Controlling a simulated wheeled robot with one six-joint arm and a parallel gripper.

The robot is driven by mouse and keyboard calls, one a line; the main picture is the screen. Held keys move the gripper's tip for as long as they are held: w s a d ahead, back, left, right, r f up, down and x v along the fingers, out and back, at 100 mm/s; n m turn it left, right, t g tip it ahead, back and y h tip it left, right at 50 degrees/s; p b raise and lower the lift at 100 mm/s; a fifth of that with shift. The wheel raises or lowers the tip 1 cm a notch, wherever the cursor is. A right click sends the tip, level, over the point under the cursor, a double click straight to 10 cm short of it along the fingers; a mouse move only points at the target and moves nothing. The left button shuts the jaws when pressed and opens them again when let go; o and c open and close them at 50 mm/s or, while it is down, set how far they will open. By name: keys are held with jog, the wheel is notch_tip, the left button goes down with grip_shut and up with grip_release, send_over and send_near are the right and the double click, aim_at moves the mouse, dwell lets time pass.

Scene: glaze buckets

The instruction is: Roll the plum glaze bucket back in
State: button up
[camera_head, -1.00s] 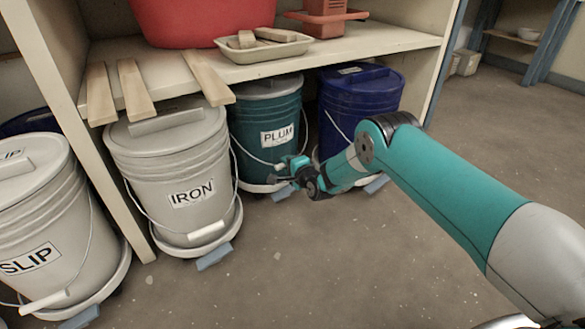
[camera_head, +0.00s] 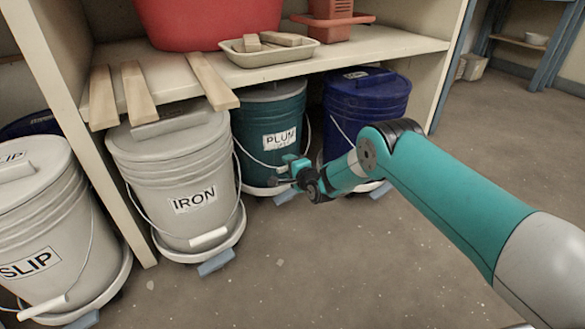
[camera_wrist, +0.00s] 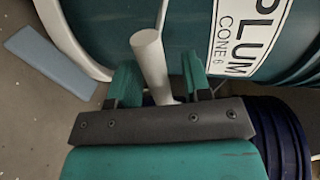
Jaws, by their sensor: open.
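The plum glaze bucket (camera_head: 270,128) is dark teal with a lid and a white PLUM label. It stands under the shelf on a white dolly, between the grey IRON bucket and the blue bucket. In the wrist view the bucket wall (camera_wrist: 205,20) fills the top, with its label at the right. My gripper (camera_head: 285,172) is low in front of the bucket. In the wrist view my gripper (camera_wrist: 158,88) is open, with the bucket's white handle grip (camera_wrist: 149,62) between its fingers. I cannot tell whether they touch it.
The grey IRON bucket (camera_head: 180,170) stands close at left, the blue bucket (camera_head: 362,112) at right. A SLIP bucket (camera_head: 40,220) is further left. Shelf boards (camera_head: 212,82) overhang above. A blue tab (camera_wrist: 50,62) lies beside the dolly. The floor in front is clear.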

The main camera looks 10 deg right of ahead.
jog(key=p+v, duration=1)
jog(key=v, duration=0.7)
jog(key=shift+s, duration=0.2)
jog(key=shift+d, duration=0.1)
